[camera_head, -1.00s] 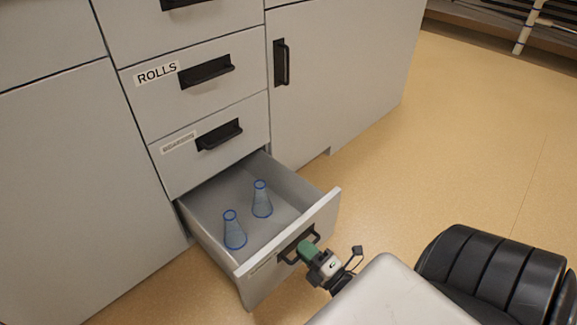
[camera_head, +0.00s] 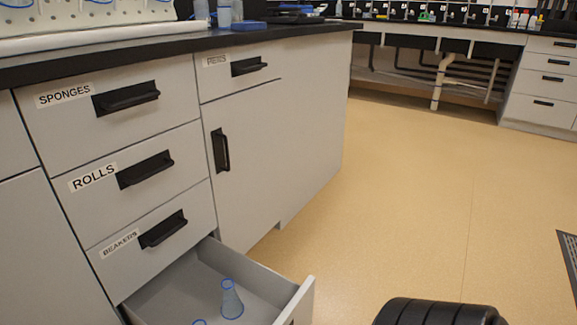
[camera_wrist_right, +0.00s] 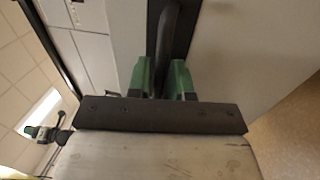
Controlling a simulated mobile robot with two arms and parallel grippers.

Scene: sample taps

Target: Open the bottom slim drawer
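The bottom slim drawer (camera_head: 262,269) stands pulled out in the head view, its lower part cut off by the picture's bottom edge. A blue-rimmed flask (camera_head: 231,302) stands in it, and the rim of a second (camera_head: 199,322) shows. In the right wrist view my right gripper (camera_wrist_right: 163,80) has its green fingers on either side of a black handle bar (camera_wrist_right: 166,50), close against it. A small green-tipped device (camera_wrist_right: 42,133) at the lower left there looks like my left gripper; its fingers are too small to judge. Neither gripper shows in the head view.
The closed SPONGES (camera_head: 127,98), ROLLS (camera_head: 146,170) and BEAKERS (camera_head: 163,229) drawers are stacked above. A cupboard door (camera_head: 260,165) is shut to their right. Open floor (camera_head: 420,200) lies right of the cabinet. A black rounded object (camera_head: 438,312) is at the bottom edge.

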